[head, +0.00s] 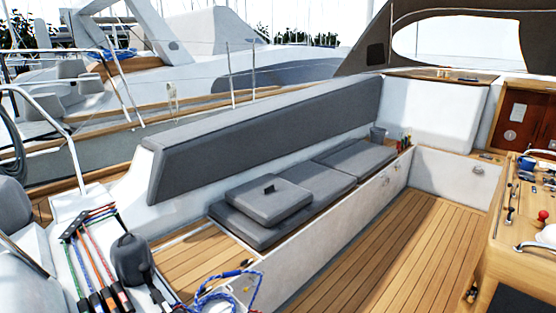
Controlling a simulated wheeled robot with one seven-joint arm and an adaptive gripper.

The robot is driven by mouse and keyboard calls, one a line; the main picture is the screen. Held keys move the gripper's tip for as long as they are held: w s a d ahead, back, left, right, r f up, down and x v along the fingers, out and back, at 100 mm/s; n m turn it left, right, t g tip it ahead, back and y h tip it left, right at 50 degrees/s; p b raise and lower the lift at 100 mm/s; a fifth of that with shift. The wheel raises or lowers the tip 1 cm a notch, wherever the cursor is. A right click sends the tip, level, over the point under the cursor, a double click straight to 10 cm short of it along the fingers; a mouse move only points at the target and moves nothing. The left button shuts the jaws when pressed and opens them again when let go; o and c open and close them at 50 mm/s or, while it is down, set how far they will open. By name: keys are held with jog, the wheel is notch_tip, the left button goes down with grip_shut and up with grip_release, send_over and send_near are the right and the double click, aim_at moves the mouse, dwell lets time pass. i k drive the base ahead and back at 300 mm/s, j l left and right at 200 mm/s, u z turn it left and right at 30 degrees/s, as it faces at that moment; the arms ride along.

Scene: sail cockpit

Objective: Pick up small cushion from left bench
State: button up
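The small cushion (262,205) is grey, square and thick. It lies flat on top of the grey seat padding (240,232) at the near end of the left bench (330,228). A small dark tab or strap shows on its upper face. Its far edge borders the flat seat pads behind it. My gripper is not in view.
A long grey backrest (270,135) runs behind the bench. A blue rope (215,292), a black winch (132,260) and coloured lines are at the near left. A console (520,230) stands at the right. The plank floor (390,250) is clear.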

aim_at(269, 199)
jog(key=i+l, duration=0.1)
jog(key=i, duration=0.45)
jog(key=i+u, duration=0.1)
jog(key=i, duration=0.4)
jog(key=i+l, duration=0.2)
jog(key=i, duration=0.35)
jog(key=i+l+u, duration=0.1)
jog(key=i, duration=0.4)
jog(key=i+l+u, duration=0.25)
jog(key=i+u, duration=0.2)
jog(key=i+l+u, duration=0.85)
jog(key=l, duration=0.15)
